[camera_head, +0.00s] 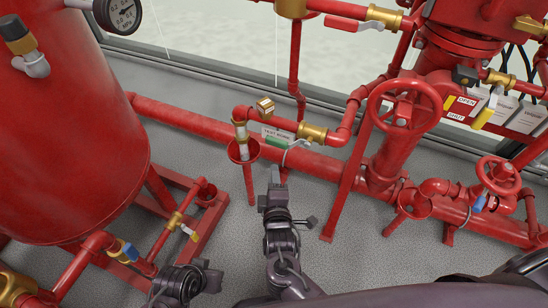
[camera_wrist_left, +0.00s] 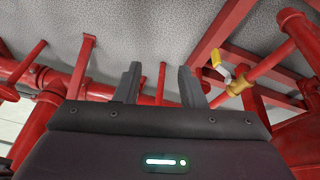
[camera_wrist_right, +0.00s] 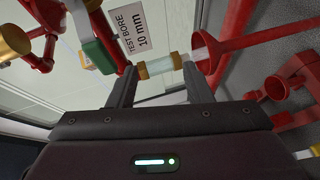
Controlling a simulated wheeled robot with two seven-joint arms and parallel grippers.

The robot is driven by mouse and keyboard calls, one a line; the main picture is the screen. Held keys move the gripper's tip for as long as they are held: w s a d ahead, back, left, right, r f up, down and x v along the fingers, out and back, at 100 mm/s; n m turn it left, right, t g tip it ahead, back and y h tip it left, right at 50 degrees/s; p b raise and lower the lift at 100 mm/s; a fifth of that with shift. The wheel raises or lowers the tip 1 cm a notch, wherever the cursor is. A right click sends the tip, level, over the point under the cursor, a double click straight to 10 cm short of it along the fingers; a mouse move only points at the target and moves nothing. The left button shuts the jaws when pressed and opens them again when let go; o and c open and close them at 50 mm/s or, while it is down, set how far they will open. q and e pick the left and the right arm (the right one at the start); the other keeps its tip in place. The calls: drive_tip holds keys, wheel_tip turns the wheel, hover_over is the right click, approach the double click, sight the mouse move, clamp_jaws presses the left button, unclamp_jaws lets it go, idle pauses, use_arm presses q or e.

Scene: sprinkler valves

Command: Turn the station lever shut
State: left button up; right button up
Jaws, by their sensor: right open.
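A yellow-ended lever (camera_head: 485,112) hangs from a brass valve at the right of the head view, beside a plate marked OPEN and SHUT (camera_head: 462,106). No label naming the station is legible. My right gripper (camera_head: 277,178) is open and empty, low and well left of that lever, below the test-bore pipe. In the right wrist view, a sight glass with brass ends (camera_wrist_right: 163,64) shows beyond its fingertips. My left gripper (camera_head: 205,275) is low at the bottom; its left wrist view (camera_wrist_left: 160,88) shows the fingers apart with nothing between them.
A large red handwheel (camera_head: 403,105) and thick riser stand between my right gripper and the yellow lever. A smaller handwheel (camera_head: 498,177) is at the right. A red tank (camera_head: 70,140) fills the left. A red-handled valve (camera_head: 345,23) is at the top. Grey floor lies below.

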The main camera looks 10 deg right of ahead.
drive_tip(key=t+h+b, duration=0.1)
drive_tip(key=t+b, duration=0.1)
approach(274, 144)
drive_tip(key=w, duration=0.3)
drive_tip(key=shift+n+h, duration=0.3)
drive_tip(key=shift+h, duration=0.1)
drive_tip(key=b+x, duration=0.1)
drive_tip(key=x, duration=0.5)
drive_tip(key=shift+w+d+f+b, duration=0.2)
drive_tip(key=shift+w+b, duration=0.1)
drive_tip(key=shift+b, duration=0.05)
use_arm(q)
drive_tip(key=shift+m+t+h, duration=0.3)
drive_tip(key=shift+t+h, duration=0.3)
drive_tip(key=shift+t, duration=0.3)
drive_tip(key=shift+w+d+r, duration=0.2)
drive_tip(key=shift+d+r, duration=0.25)
drive_tip(key=shift+r, duration=0.35)
drive_tip(key=shift+w+d+r, duration=0.15)
drive_tip(key=shift+d+r, duration=0.3)
drive_tip(key=shift+r, duration=0.35)
drive_tip(key=shift+w+d+r, duration=0.2)
drive_tip(key=shift+d+r, duration=0.25)
drive_tip(key=shift+r, duration=0.35)
use_arm(e)
drive_tip(key=shift+w+d, duration=0.1)
drive_tip(key=shift+w, duration=0.55)
clamp_jaws()
